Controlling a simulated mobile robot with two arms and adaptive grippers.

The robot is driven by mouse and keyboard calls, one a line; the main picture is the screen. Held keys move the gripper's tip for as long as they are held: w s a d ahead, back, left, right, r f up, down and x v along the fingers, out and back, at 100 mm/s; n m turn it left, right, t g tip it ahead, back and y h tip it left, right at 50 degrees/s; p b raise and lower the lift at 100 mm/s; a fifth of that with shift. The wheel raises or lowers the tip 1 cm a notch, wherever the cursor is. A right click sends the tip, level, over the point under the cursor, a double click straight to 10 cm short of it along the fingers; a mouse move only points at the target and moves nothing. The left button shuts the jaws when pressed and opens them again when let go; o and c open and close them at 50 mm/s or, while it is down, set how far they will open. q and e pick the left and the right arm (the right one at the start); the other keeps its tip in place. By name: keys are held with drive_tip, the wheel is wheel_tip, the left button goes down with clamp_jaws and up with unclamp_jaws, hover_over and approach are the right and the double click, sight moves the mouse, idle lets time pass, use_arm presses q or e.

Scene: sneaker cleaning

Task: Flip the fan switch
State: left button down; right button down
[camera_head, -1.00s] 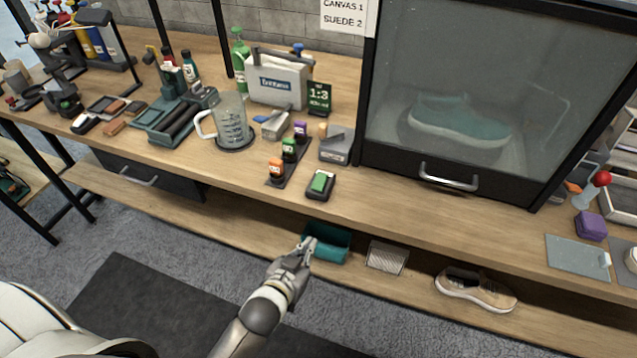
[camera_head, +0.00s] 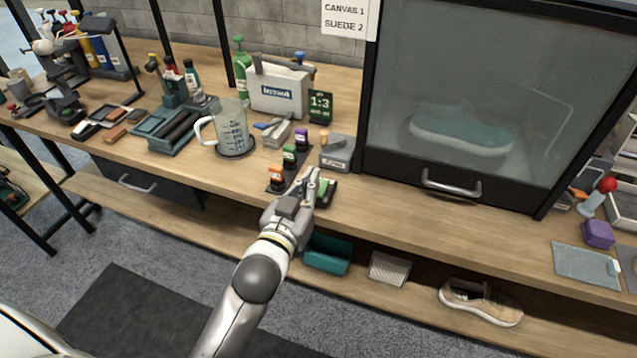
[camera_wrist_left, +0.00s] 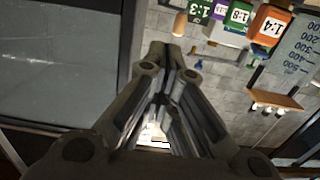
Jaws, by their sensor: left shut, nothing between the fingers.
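A small black switch box with a green rocker (camera_head: 326,189), which looks like the fan switch, sits near the front edge of the workbench (camera_head: 400,205). My left gripper (camera_head: 308,174) is shut and empty, at the left side of the box, and hides part of it. I cannot tell whether the fingers touch it. In the left wrist view the closed fingers (camera_wrist_left: 163,58) point away from the camera, and the switch is not visible there. My right gripper is not in view.
Small orange (camera_head: 276,176), green and purple bottles stand in a row just left of the gripper. A grey block (camera_head: 337,153) stands behind the switch. A glass-fronted cabinet (camera_head: 450,185) holding a teal sneaker rises at right. A measuring jug (camera_head: 232,133) stands further left.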

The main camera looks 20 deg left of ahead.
use_arm(q)
drive_tip(key=b, duration=0.1)
hover_over(319, 193)
drive_tip(key=shift+s+a+f, duration=0.1)
drive_tip(key=shift+s, duration=0.2)
wheel_tip(319, 193, down, 2)
drive_tip(key=shift+w+f+b, duration=0.1)
drive_tip(key=shift+f+b, duration=0.05)
drive_tip(key=shift+b, duration=1)
drive_tip(key=shift+w+f+b, duration=0.2)
drive_tip(key=shift+f+b, duration=0.6)
drive_tip(key=shift+b, duration=0.15)
